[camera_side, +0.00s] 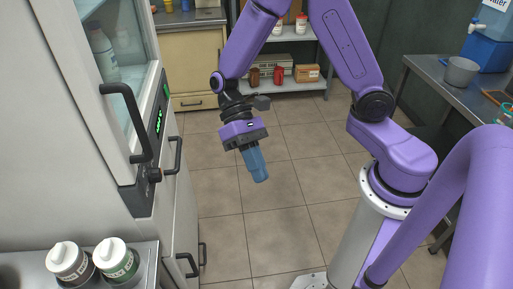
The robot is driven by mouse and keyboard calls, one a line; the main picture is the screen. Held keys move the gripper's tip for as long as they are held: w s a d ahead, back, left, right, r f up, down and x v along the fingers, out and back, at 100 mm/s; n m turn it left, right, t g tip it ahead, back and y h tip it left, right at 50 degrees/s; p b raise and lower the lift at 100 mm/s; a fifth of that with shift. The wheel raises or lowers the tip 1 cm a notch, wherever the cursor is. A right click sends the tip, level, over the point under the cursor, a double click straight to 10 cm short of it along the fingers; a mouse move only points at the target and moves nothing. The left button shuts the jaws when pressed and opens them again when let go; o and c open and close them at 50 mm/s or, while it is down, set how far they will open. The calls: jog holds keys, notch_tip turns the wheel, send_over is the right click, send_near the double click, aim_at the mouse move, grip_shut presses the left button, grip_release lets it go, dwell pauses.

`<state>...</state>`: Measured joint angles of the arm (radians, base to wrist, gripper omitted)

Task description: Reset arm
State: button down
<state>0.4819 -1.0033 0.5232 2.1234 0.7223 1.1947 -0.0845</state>
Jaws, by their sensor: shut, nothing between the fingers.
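My gripper (259,176) hangs from my purple arm near the middle of the side view, over the tiled floor. Its blue fingers are together and point down, tilted slightly to the right. Nothing shows between them. It is apart from every object around it. My arm is bent, with its elbow above the top edge of the picture.
A tall white fridge (60,110) with a glass door and black handles stands at left. Two white-capped bottles (112,262) are on a metal counter at front left. A metal table (440,80) with a grey pot (461,72) is at right. Shelves (290,85) stand behind. The middle floor is clear.

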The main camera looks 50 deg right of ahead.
jog(key=s+d+r+n+t+h, duration=0.3)
jog(key=s+d+r+n+t, duration=0.3)
jog(key=s+d+n+t, duration=0.3)
jog(key=shift+s+d+r+n+h, duration=0.35)
jog(key=shift+d+n, duration=0.45)
jog(key=shift+n, duration=0.5)
